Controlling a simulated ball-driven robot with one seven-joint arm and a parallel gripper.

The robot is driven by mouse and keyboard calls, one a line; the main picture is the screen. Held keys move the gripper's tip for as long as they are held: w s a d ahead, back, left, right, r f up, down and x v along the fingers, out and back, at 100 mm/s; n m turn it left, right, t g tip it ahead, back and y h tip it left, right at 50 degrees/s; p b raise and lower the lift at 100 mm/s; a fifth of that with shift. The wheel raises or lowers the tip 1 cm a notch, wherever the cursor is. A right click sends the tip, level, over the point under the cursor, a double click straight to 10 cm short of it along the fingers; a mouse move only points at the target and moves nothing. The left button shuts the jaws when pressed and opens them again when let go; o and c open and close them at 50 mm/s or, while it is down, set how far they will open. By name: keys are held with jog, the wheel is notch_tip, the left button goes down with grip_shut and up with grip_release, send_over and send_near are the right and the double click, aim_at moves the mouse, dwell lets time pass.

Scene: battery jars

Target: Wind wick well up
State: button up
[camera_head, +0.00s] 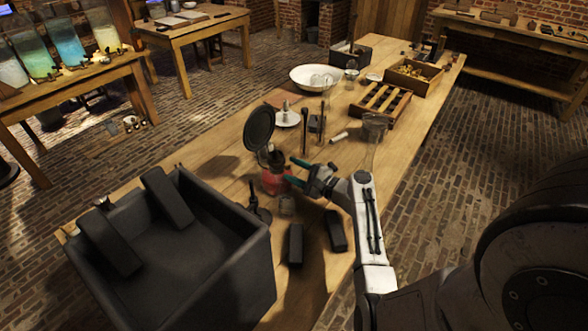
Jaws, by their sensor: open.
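A small lamp (275,183) with a red body and a dark top stands upright on the long wooden table (215,150). A round dark disc (259,128) rises just behind it, and I cannot tell whether the two are joined. My gripper (293,171) reaches in from the right with its two teal-tipped fingers apart. The fingertips are at the lamp's right side, near its top. I cannot tell whether they touch it. The wick and any winding knob are too small or hidden to make out.
A large black open box (245,262) stands at the near left. Upright rods (305,130), a clear glass piece (371,155), a wooden rack (381,101) and a white bowl (317,78) stand beyond.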

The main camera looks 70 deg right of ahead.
jog(key=shift+w, duration=0.2)
grip_shut()
dwell(0.4)
